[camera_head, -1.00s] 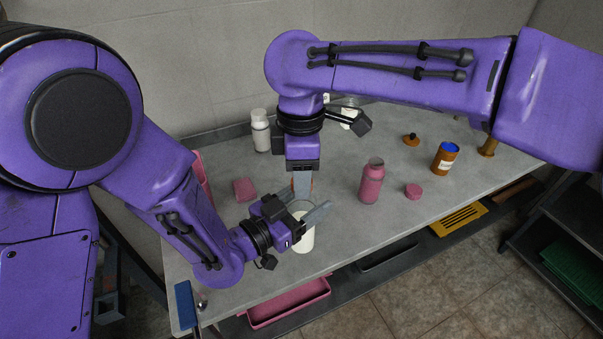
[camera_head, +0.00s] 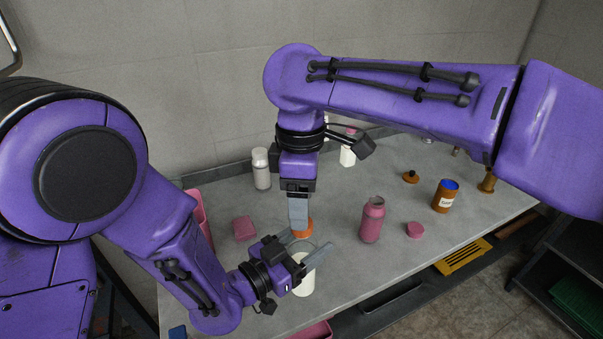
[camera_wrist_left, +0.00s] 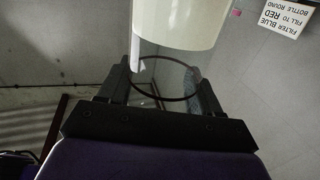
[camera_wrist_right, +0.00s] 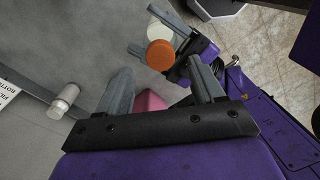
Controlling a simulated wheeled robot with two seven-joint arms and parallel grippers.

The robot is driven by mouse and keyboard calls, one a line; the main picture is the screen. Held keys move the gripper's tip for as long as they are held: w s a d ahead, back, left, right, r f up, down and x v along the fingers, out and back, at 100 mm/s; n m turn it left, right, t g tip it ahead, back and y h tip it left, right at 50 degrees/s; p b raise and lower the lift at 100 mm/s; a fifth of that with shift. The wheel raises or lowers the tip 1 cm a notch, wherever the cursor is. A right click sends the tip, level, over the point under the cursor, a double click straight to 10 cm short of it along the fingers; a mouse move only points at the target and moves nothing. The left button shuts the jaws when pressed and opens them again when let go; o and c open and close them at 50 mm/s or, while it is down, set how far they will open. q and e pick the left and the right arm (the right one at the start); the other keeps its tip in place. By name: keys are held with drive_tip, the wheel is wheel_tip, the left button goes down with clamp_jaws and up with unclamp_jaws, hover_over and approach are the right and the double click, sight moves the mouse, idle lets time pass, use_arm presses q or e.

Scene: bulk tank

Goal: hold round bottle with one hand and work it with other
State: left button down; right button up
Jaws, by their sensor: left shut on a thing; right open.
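The round bottle (camera_head: 302,283) has a cream-white body and a clear upper part. My left gripper (camera_head: 309,246) is shut on that upper part, one finger on each side. In the left wrist view the white body (camera_wrist_left: 180,22) hangs past the fingers at the top. An orange cap (camera_head: 304,230) shows above the bottle; the right wrist view shows the cap (camera_wrist_right: 160,55) in line with the white body (camera_wrist_right: 158,31). My right gripper (camera_wrist_right: 163,82) is open and empty, pointing down above the cap. Whether the cap is seated is hidden.
A pink bottle (camera_head: 372,222) and pink lid (camera_head: 414,230) stand to the right, with an orange-brown jar (camera_head: 445,197) beyond. A pink block (camera_head: 244,228) and a white bottle (camera_head: 261,168) are at left. A sign (camera_wrist_left: 289,16) shows in the left wrist view.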

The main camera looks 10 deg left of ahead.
wheel_tip(320, 180, up, 8)
drive_tip(key=shift+w+f, duration=0.1)
idle(0.7)
